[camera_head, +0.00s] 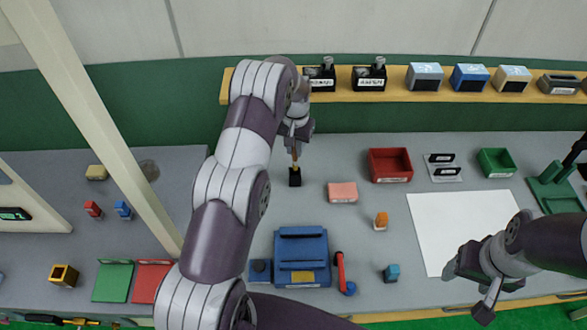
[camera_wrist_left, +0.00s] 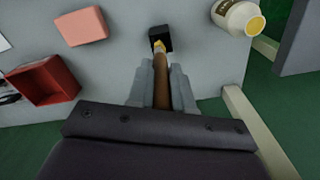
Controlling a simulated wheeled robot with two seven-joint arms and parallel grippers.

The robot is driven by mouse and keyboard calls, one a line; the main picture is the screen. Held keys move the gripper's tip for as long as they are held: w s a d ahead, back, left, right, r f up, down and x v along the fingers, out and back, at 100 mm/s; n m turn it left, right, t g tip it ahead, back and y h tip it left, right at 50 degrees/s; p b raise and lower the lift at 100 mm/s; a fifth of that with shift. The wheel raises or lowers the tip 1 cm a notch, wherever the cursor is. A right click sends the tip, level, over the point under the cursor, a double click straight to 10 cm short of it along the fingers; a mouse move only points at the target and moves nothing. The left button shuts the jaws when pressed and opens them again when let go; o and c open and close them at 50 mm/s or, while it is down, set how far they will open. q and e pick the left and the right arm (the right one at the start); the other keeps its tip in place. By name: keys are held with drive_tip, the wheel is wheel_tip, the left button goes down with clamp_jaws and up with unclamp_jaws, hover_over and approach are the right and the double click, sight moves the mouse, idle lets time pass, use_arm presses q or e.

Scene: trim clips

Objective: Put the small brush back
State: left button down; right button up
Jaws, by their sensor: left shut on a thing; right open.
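My left gripper (camera_head: 296,146) is shut on the small brush (camera_head: 295,160), held by its brown handle, which points down. In the left wrist view the brush (camera_wrist_left: 161,85) lies between the two grey fingers (camera_wrist_left: 161,72), with a yellowish end at the far side. A small black holder (camera_head: 295,180) stands on the table directly below the brush. It also shows in the left wrist view (camera_wrist_left: 160,36), where the brush end overlaps its top. I cannot tell whether the end is inside it or just above. My right gripper (camera_head: 467,290) is open and empty at the lower right.
A pink block (camera_head: 342,192) and a red tray (camera_head: 390,165) are right of the holder. A blue case (camera_head: 302,256) lies in front. A white sheet (camera_head: 462,228) lies right. A shelf (camera_head: 335,96) with several boxes runs behind.

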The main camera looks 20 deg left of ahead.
sight(295, 162)
use_arm(q)
drive_tip(key=f, duration=0.2)
drive_tip(key=f+p, duration=0.1)
drive_tip(key=f, duration=0.1)
drive_tip(key=w+f+p, duration=0.1)
drive_tip(key=f, duration=0.1)
drive_tip(key=shift+a+f, duration=0.3)
drive_tip(key=shift+f, duration=0.05)
drive_tip(key=shift+s+f, duration=0.15)
drive_tip(key=shift+f, duration=0.15)
drive_tip(key=shift+s+d, duration=0.1)
drive_tip(key=shift+d, duration=0.05)
drive_tip(key=shift+f, duration=0.25)
drive_tip(key=c, duration=1)
unclamp_jaws()
drive_tip(key=shift+r, duration=0.1)
use_arm(e)
drive_tip(key=r, duration=0.2)
drive_tip(key=shift+w+a+r, duration=0.2)
drive_tip(key=shift+w+r, duration=0.15)
